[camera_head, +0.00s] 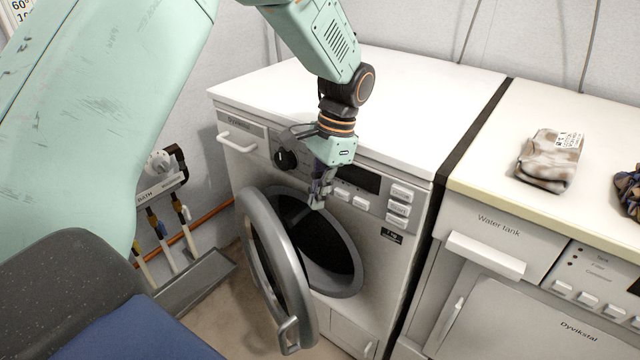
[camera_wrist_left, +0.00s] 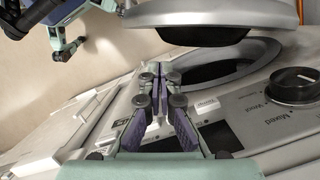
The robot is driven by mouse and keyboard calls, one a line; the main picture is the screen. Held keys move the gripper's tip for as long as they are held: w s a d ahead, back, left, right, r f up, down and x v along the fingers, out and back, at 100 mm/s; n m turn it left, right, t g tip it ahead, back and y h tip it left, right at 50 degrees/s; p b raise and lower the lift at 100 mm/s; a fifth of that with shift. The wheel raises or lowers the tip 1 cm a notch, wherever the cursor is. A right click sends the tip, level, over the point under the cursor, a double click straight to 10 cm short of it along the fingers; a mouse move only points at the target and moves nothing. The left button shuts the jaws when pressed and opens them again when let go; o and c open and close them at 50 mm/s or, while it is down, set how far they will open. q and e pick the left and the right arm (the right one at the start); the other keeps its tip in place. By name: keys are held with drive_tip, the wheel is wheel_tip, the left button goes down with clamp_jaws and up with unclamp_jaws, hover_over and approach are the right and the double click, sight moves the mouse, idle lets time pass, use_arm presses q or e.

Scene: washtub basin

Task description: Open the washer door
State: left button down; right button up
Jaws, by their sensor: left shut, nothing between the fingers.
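The washer (camera_head: 400,200) is a white front-loader against the wall. Its round grey door (camera_head: 262,250) stands open, swung out to the left, with its handle (camera_head: 288,335) at the lower free edge. The dark drum opening (camera_head: 325,245) is exposed. In the wrist view the door (camera_wrist_left: 190,15) crosses the top, with the opening's grey rim (camera_wrist_left: 255,55) below it. My left gripper (camera_head: 317,203) is shut and empty, in front of the control panel near the top of the opening; it also shows in the wrist view (camera_wrist_left: 160,75). My right gripper is not identifiable in the head view.
A second white machine (camera_head: 500,300) marked Dyvikstal stands to the right, with a patterned folded cloth (camera_head: 548,160) on top. The washer top (camera_head: 420,95) is clear.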

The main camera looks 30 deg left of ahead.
use_arm(q)
drive_tip(key=b+x, duration=0.4)
drive_tip(key=x, duration=0.9)
use_arm(e)
wheel_tip(320, 180, down, 5)
drive_tip(key=shift+d, duration=0.1)
use_arm(q)
drive_tip(key=shift+a, duration=0.15)
use_arm(e)
drive_tip(key=shift+r, duration=0.1)
